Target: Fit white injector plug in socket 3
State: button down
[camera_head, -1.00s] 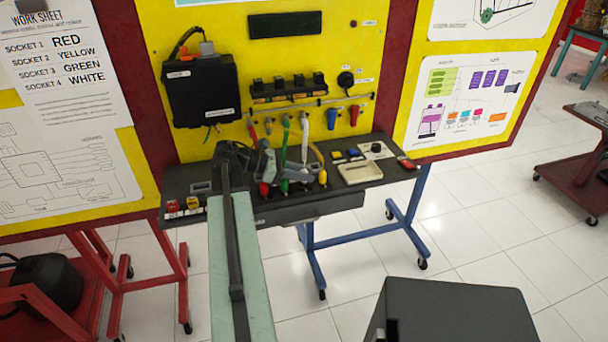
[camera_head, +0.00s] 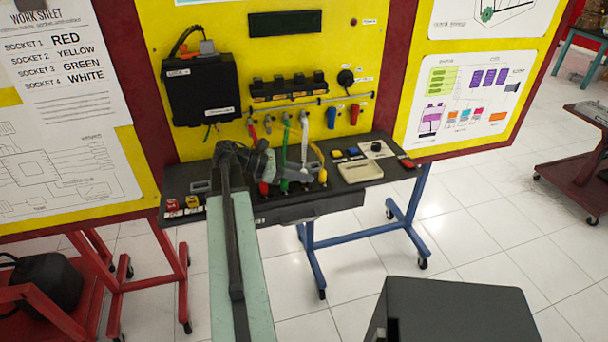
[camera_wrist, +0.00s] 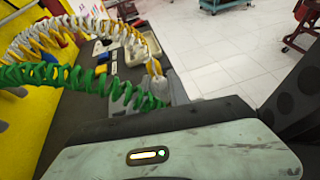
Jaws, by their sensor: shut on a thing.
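My gripper (camera_head: 287,167) is over the bench, among the hanging injector leads. It is shut, and the white lead (camera_head: 304,140) runs down to its tip. The white plug itself is mostly hidden by the gripper. The green plug (camera_head: 284,186) stands just below the gripper, the red plug (camera_head: 263,188) to its left and the yellow plug (camera_head: 322,178) to its right. The sockets under them are too small to make out, and I cannot tell whether the white plug touches one.
A yellow panel stands behind. The work sheet (camera_head: 60,60) lists socket 3 as green and socket 4 as white.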

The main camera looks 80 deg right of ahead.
jog(key=c, duration=1.5)
grip_release()
jog(key=shift+r+p+v, duration=0.25)
jog(key=shift+p+v, duration=0.6)
jog(key=shift+v, duration=0.45)
jog(key=shift+p+v, duration=0.5)
jog(key=shift+v, duration=0.55)
jog(key=shift+s+r, duration=0.1)
jog(key=shift+r, duration=0.1)
notch_tip(320, 180, up, 4)
jog(key=p, duration=0.3)
jog(key=shift+f+p, duration=0.15)
jog(key=shift+p, duration=0.25)
jog(key=o, duration=0.6)
